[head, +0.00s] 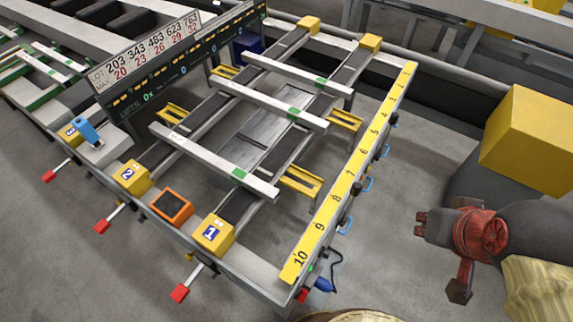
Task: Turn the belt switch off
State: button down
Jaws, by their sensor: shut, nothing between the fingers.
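My gripper (421,226) is at the right in the head view, shut and empty, over the grey floor and to the right of the runout table (262,279). It is apart from the table and touches nothing that I can see. No part is clearly marked as the belt switch. A blue lever-like piece (87,131) stands on a light block at the table's left end, far from my gripper. A small blue part (324,285) with a dark cable and a red piece (303,296) are at the table's near right corner. I cannot tell any switch's position.
Light bars (215,160) lie across the table's dark belts. A yellow numbered scale (350,175) runs along its right edge, with blue hooks (369,184) outside it. Red-ended handles (180,292) stick out at the front. A yellow box (530,140) stands at the right.

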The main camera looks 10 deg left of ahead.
aim_at(301, 295)
jog(key=k+u, duration=0.25)
jog(key=u, duration=0.2)
jog(key=k+j+u, duration=0.25)
jog(key=u, duration=0.2)
